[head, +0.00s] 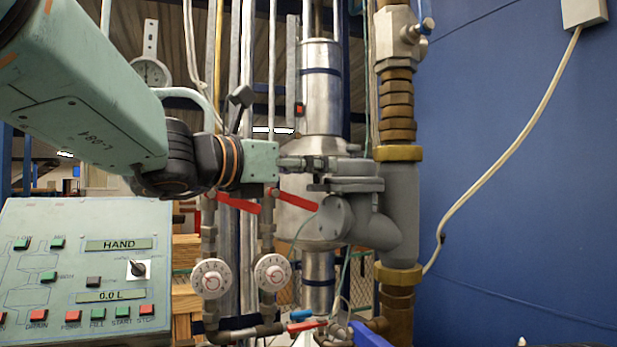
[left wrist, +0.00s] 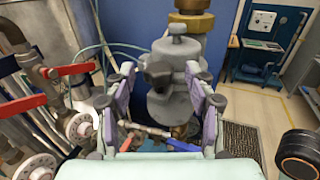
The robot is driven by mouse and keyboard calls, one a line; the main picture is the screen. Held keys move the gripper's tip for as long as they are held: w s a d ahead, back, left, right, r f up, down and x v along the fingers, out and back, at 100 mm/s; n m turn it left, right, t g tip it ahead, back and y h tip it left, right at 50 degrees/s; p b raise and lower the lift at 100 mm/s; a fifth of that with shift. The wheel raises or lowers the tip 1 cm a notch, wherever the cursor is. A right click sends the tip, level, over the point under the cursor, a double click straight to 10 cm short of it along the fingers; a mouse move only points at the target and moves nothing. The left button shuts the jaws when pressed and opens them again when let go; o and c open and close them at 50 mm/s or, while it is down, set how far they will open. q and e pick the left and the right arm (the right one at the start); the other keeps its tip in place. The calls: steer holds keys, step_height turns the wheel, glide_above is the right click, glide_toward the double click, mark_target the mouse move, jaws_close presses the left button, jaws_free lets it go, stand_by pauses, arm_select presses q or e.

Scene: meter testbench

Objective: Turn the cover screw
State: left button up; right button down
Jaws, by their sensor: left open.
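The grey meter body (head: 385,222) sits on the vertical pipe in the middle of the head view, with a round cover (head: 332,217) on its side. In the left wrist view the grey body (left wrist: 177,52) has a dark knob-like screw (left wrist: 157,73) facing the camera. My left gripper (head: 312,163) reaches in from the left, in front of the pipework beside the meter. In the wrist view its open fingers (left wrist: 160,78) stand on either side of the dark screw, with nothing clamped. Whether a fingertip touches it cannot be told. My right gripper is not in view.
A control panel (head: 90,265) stands at lower left. Red-handled valves (head: 295,197) and round dials (head: 272,272) lie just below my left gripper. The blue wall (head: 520,180) at right is mostly clear, with a cable (head: 510,150).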

arm_select(q)
steer(key=shift+w, duration=0.25)
steer(key=shift+c, duration=0.7)
steer(key=shift+s, duration=0.2)
steer(key=c, duration=0.4)
jaws_close()
